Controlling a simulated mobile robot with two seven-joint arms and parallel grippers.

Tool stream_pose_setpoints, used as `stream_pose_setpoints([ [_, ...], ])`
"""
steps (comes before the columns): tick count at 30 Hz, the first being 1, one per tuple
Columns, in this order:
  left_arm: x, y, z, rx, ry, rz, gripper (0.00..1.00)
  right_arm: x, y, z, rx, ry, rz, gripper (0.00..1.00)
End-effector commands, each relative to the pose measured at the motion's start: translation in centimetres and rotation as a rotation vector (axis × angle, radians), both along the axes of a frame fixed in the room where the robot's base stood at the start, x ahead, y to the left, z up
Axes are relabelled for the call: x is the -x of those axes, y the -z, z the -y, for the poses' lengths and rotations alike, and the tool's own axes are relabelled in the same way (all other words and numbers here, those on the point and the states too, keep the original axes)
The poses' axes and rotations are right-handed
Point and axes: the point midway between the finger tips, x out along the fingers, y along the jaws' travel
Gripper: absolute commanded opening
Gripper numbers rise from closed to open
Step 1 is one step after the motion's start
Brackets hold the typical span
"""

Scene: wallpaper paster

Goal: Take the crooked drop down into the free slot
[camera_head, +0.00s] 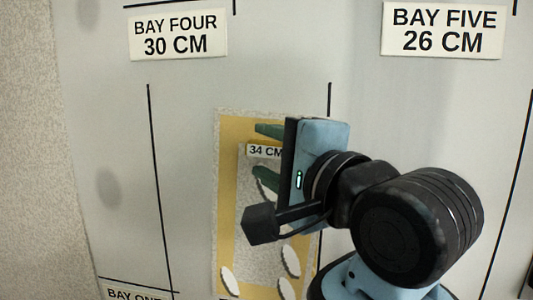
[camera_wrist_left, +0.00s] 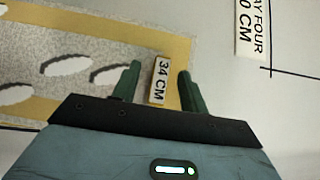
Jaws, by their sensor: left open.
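A wallpaper drop with a speckled grey middle, an ochre border (camera_head: 226,190) and white oval shapes is on the wall in the head view, close to the black line on its right. It carries a "34 CM" label (camera_head: 263,151). In the wrist view the drop (camera_wrist_left: 90,45) lies to the left and the label (camera_wrist_left: 160,80) stands between the fingers. My left gripper (camera_head: 260,152) is open, its green fingers (camera_wrist_left: 157,82) on either side of the label. I cannot tell whether they touch the paper. My gripper and wrist hide the drop's right side; its lower end is cut off.
Black lines divide the pale wall into bays. Signs read "BAY FOUR 30 CM" (camera_head: 178,34) and "BAY FIVE 26 CM" (camera_head: 443,30); a "BAY ONE" sign (camera_head: 135,294) is cut off at the bottom. Bare wall shows left of the drop. A textured beige surface (camera_head: 35,150) fills the far left.

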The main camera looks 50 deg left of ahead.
Motion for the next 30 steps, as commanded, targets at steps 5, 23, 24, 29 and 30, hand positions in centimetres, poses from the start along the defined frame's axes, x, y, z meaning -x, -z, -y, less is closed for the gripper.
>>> stream_pose_setpoints([
  [5,-0.09,0.0,-0.03,0.0,0.001,-0.001,0.44,0.1,-0.01,-0.03,-0.001,0.002,-0.001,0.36],
  [23,-0.07,-0.01,-0.02,0.0,0.001,-0.001,0.0,0.18,0.02,0.01,0.0,0.001,-0.004,0.36],
  [24,-0.06,-0.01,0.0,0.0,0.001,0.0,0.0,0.2,0.01,0.01,0.0,0.001,-0.004,0.36],
  [29,0.19,-0.02,0.25,-0.001,0.002,0.0,0.0,0.2,0.03,0.02,0.001,0.001,-0.004,0.36],
  [30,0.27,-0.02,0.32,-0.001,0.002,0.0,0.0,0.21,0.03,0.02,0.0,0.001,-0.004,0.36],
])
